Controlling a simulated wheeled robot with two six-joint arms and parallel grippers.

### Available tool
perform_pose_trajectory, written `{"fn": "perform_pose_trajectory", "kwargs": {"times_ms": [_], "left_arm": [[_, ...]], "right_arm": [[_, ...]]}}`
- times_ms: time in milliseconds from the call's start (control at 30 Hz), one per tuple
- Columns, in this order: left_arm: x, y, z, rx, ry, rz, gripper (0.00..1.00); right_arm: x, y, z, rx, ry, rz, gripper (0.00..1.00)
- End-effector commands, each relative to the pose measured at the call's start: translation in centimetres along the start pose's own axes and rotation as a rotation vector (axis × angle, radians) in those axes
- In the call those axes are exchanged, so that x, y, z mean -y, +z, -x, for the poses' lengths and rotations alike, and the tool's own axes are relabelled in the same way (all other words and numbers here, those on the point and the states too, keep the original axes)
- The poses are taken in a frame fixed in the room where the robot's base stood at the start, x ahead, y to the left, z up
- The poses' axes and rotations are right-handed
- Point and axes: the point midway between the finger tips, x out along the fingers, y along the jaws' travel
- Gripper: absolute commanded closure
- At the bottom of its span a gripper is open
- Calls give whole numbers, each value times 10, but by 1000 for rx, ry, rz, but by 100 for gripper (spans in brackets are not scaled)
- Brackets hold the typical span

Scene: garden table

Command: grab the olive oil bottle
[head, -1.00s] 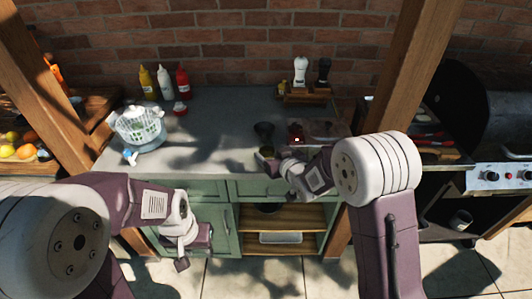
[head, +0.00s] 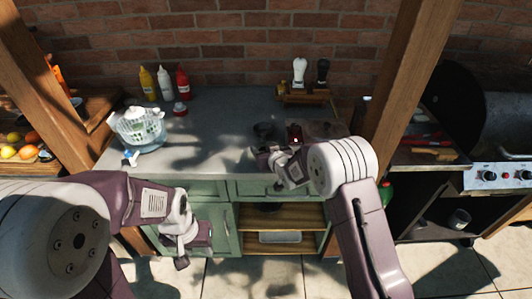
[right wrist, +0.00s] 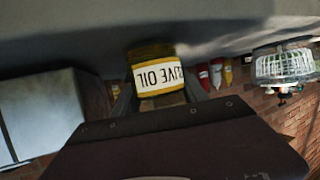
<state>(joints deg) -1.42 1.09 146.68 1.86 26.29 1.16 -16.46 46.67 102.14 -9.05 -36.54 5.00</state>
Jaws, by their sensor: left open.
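The olive oil bottle (right wrist: 160,77) shows upside down in the right wrist view, with a white and yellow label reading "OLIVE OIL". It is between the two fingers of my right gripper (right wrist: 158,100), one on each side; I cannot tell whether they press on it. In the head view my right gripper (head: 267,165) is at the counter's front edge, and I cannot make out the bottle there. My left gripper (head: 188,250) is open and empty, low in front of the green cabinet.
The grey counter (head: 215,125) holds a salad spinner (head: 138,128), several squeeze bottles (head: 165,83) and a dark container (head: 264,131) just behind my right gripper. Two grinders (head: 300,72) stand on a wooden rack at the back. A wooden post (head: 415,70) rises at the right.

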Motion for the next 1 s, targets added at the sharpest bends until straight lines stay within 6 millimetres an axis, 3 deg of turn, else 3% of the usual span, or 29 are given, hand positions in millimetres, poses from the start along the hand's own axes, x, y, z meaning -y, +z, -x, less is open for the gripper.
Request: {"fn": "perform_pose_trajectory", "kwargs": {"times_ms": [33,133,633,1000], "left_arm": [[0,0,0,0,0,0,59],[0,0,0,0,0,0,59],[0,0,1,0,0,0,59],[0,0,4,0,0,0,59]], "right_arm": [[0,0,0,0,0,0,73],[0,0,0,0,0,0,100],[0,-12,4,-3,0,0,100],[0,-61,25,-6,0,0,100]]}}
